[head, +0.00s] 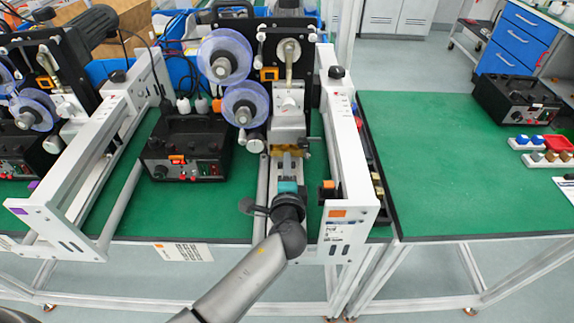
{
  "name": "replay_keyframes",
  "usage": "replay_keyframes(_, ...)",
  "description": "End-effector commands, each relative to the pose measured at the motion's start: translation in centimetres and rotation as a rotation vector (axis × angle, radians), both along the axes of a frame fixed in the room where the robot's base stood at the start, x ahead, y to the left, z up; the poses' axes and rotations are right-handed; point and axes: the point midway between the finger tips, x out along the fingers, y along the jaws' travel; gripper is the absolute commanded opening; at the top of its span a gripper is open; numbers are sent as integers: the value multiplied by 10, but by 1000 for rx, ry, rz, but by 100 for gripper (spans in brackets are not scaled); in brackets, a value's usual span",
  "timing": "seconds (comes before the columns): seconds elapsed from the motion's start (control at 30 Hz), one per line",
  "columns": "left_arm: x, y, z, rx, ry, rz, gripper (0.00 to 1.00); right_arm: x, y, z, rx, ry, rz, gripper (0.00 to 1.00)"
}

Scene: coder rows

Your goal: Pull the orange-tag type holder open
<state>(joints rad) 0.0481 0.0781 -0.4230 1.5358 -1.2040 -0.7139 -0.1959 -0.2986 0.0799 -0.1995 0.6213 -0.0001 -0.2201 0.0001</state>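The orange-tag machine stands on the green bench, with an orange tag (338,213) on the front of its white frame (350,170). Its type holder (290,147) appears as a brass-coloured part under the grey print head (289,125). My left gripper (286,160) reaches in from the front, between the frame's rails. Its fingertips are at the brass part, seemingly touching it or just in front of it. The fingers are small and partly merge with the holder, so their opening is unclear. My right gripper is out of view.
A black control box (186,148) stands left of the arm. A similar machine with a purple tag (18,211) stands farther left. White side rails (112,110) rise beside the work area. The right bench (440,170) is mostly clear, with another black box (517,100) at its far side.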

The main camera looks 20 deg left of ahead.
Motion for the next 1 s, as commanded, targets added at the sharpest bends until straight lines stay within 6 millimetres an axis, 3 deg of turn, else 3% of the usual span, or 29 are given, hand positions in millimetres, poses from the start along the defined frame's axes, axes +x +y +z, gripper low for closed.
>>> replay_keyframes(0.43,10,3,-2,0,0,1,32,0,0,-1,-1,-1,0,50)
replay_keyframes(0.73,10,3,-2,0,0,1,1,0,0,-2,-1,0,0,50)
replay_keyframes(1.0,10,3,-2,0,0,1,0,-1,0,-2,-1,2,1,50)
